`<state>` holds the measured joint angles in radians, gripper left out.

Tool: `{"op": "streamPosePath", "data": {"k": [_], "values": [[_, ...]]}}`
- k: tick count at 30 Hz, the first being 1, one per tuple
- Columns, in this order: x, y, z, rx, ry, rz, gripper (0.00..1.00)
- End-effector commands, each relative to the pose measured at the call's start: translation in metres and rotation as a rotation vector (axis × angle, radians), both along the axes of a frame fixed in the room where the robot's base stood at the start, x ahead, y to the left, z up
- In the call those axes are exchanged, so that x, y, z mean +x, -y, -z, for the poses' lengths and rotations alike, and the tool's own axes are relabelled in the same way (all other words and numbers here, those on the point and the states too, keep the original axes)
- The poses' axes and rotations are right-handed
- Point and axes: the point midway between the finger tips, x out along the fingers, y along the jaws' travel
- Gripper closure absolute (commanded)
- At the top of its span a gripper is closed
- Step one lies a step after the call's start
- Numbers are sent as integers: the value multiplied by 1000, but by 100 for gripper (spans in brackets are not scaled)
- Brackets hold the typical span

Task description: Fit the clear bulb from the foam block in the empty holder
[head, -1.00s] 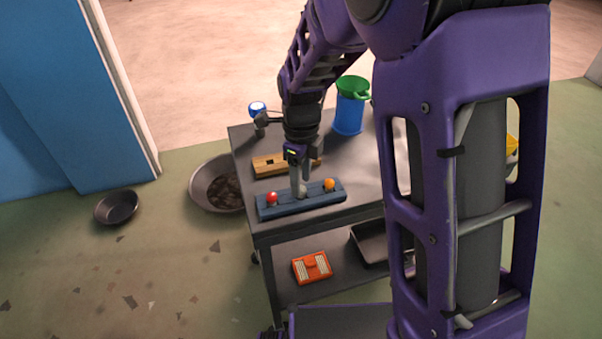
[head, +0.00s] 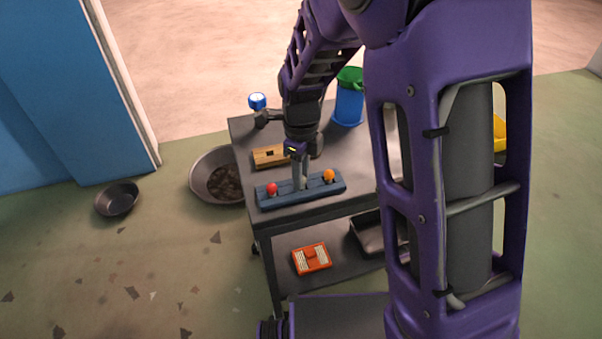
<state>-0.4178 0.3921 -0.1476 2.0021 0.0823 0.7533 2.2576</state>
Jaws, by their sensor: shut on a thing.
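A dark blue bar (head: 325,190) lies along the near edge of the grey cart top, with a red bulb (head: 272,188) near its left end and an orange bulb (head: 329,175) near its right end. My gripper (head: 300,183) points down at the middle of the bar, between the two bulbs. It is shut on a small pale thing, which looks like the clear bulb (head: 303,183). I cannot tell whether the bulb is seated in the bar or just above it. A tan block (head: 266,157) with a dark hole lies behind, partly hidden by my gripper; it may be the foam block.
A blue container with a green top (head: 348,104) stands at the back of the cart, and a blue-faced lamp (head: 257,102) at its back left corner. The lower shelf holds an orange box (head: 312,258) and a dark tray (head: 366,238). Pans (head: 213,160) lie on the floor at left.

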Motion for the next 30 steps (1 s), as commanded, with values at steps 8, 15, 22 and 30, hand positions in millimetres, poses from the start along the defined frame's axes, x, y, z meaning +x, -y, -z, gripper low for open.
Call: {"op": "streamPosePath", "data": {"k": [8,15,22,30], "values": [[0,0,-20,0,0,-1,96],[0,0,-35,0,0,-1,96],[0,0,-48,0,0,0,96],[0,0,-64,0,1,0,96]]}}
